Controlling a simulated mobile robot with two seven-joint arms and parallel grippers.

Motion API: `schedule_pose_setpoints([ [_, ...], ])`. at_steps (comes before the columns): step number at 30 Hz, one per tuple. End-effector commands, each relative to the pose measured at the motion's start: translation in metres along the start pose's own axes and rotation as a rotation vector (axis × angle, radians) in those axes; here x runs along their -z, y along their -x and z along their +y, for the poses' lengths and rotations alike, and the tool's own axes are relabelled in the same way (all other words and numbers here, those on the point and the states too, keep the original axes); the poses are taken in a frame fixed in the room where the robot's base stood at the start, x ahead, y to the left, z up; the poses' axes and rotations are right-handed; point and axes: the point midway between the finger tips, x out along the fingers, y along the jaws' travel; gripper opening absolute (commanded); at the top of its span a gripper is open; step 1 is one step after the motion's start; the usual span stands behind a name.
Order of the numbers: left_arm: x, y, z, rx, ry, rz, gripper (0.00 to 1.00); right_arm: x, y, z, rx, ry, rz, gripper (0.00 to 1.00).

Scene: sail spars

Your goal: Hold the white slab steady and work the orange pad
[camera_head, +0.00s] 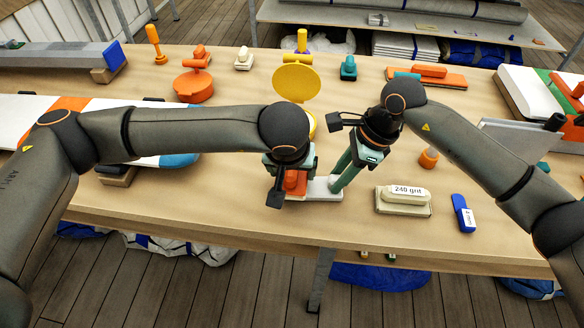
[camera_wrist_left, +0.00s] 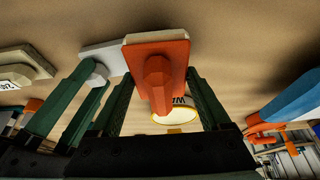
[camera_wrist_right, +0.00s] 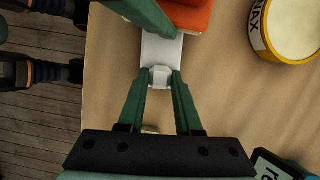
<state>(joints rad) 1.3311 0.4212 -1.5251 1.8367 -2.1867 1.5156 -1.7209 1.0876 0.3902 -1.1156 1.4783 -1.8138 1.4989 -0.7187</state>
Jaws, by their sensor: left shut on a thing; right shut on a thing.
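The orange pad (camera_head: 295,180) has a raised orange handle and sits on the white slab (camera_head: 322,189), over the slab's left part. My left gripper (camera_head: 290,182) is shut on the pad's handle, seen best in the left wrist view (camera_wrist_left: 157,88). The right wrist view shows a corner of the pad (camera_wrist_right: 190,14) and the bare right part of the slab (camera_wrist_right: 160,48). My right gripper (camera_wrist_right: 160,78) is shut on the small pale knob at the slab's end. The slab under the pad is hidden.
A yellow wax tin (camera_wrist_right: 292,28) stands just behind the slab. A pale block marked 240 grit (camera_head: 403,203) and a blue piece (camera_head: 463,213) lie to the right. A striped board (camera_head: 180,160) lies left. The table's front edge (camera_head: 230,222) is close; bare wood lies between.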

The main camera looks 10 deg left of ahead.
Motion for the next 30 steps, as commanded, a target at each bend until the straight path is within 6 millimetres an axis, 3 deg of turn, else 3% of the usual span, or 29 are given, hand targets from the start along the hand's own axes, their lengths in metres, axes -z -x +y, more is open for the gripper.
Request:
schedule_pose_setpoints([
  [14, -0.005, -0.011, 0.0, 0.0, 0.0, -0.001, 0.36, 0.0, 0.0, 0.0, 0.0, 0.0, 0.0, 0.0],
  [30, -0.004, -0.009, 0.008, -0.001, -0.003, 0.0, 0.36, 0.0, 0.0, 0.0, 0.0, 0.0, 0.0, 0.0],
])
